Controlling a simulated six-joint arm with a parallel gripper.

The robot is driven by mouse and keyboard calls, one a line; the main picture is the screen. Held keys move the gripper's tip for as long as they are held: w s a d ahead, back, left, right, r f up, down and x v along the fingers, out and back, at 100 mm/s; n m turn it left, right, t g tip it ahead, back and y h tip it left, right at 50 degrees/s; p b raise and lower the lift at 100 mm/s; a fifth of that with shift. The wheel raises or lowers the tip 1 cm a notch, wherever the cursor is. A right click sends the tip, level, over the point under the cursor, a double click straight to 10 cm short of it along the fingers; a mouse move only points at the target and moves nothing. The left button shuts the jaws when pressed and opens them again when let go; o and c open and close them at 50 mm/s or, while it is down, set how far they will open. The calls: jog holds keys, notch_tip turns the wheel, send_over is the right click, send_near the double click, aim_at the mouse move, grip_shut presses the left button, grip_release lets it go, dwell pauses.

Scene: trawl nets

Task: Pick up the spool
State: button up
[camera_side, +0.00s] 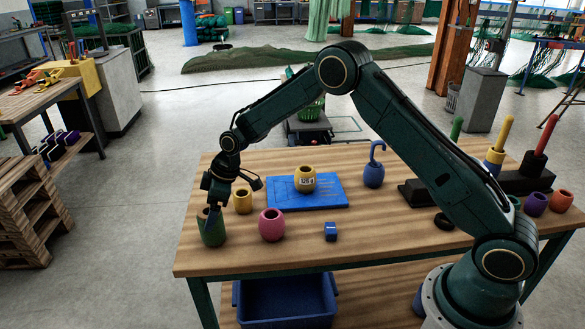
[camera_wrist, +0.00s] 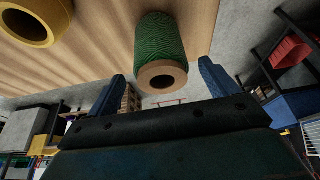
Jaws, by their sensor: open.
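The spool (camera_side: 211,231), wound with green twine on a pale wooden core with a round hole, stands upright at the table's left front edge. It also shows in the wrist view (camera_wrist: 160,40), between and beyond the two blue fingers. My gripper (camera_side: 216,209) is at the top of the spool in the side view. In the wrist view my gripper (camera_wrist: 161,76) is open, with one finger on each side of the spool's end. A gap shows between each finger and the spool. I cannot tell how deep the fingers reach along it.
A yellow pot (camera_side: 243,202) stands close to the right of the spool. A pink pot (camera_side: 272,226), a small blue block (camera_side: 331,231) and a blue mat (camera_side: 326,193) with a labelled yellow pot (camera_side: 305,179) lie further right. The wooden table (camera_side: 380,242) is clear at the front middle.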

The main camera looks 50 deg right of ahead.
jog(key=x, duration=0.3)
jog(key=shift+s+f, duration=0.15)
jog(key=shift+f, duration=0.05)
jog(key=shift+x, duration=0.95)
jog(key=shift+r, duration=0.1)
jog(key=c, duration=1.2)
jog(key=shift+r, duration=0.15)
notch_tip(320, 180, up, 20)
jog(key=shift+f, duration=0.15)
